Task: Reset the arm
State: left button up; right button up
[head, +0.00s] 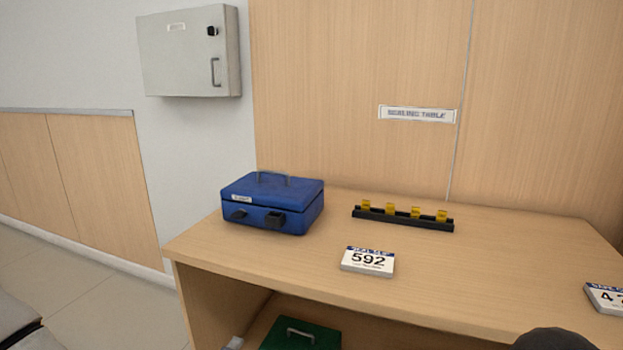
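Neither of my grippers shows in the head view. A dark rounded shape at the bottom right edge and a grey and black shape at the bottom left corner are cut off by the frame; they may be parts of my arms, but I cannot tell. Nothing is seen held. A closed blue cash box (272,203) with a handle on its lid sits at the left of the wooden table (470,262).
A black rack (403,219) with several yellow pieces stands right of the box. A card marked 592 (368,261) lies near the front edge, another card (606,297) at the right. A green box (301,334) sits below. A grey cabinet (188,52) hangs on the wall.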

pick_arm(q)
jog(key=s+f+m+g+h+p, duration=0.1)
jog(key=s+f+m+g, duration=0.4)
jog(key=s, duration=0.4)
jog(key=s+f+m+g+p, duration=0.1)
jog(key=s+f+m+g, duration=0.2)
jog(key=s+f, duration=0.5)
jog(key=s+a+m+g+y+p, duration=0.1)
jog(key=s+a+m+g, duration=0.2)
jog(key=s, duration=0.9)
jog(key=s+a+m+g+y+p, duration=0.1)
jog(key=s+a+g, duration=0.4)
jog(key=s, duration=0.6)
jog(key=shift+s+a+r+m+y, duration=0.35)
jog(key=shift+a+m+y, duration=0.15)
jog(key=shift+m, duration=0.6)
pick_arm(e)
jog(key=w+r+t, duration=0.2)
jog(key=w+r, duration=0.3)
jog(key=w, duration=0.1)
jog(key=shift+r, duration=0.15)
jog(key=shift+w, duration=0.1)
